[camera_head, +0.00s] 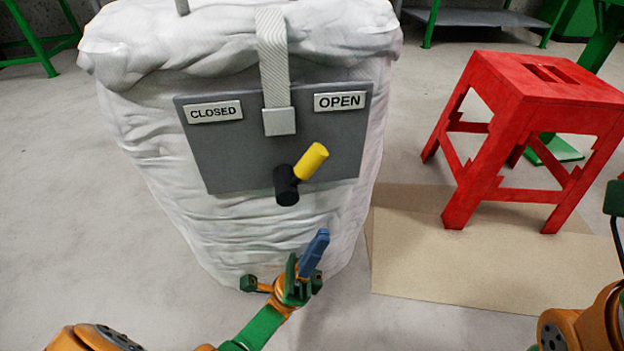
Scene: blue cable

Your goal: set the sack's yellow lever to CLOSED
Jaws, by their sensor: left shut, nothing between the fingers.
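The white sack (165,165) stands upright in front of me with a grey plate (225,155) on its front. The plate has a CLOSED label (213,111) at upper left and an OPEN label (341,101) at upper right. The yellow lever (311,161) sits on a black pivot (286,186) low on the plate. It tilts up and to the right, towards OPEN. My left gripper (320,237), with blue fingers, is shut and empty. It appears below the lever and apart from it. My right gripper is not in view; only part of that arm shows at lower right.
A strap (272,60) with a grey buckle hangs down over the plate between the labels. A red stool (530,95) stands to the right, by a tan mat (440,265) on the floor. Floor at left is clear. Green-legged furniture stands at the back.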

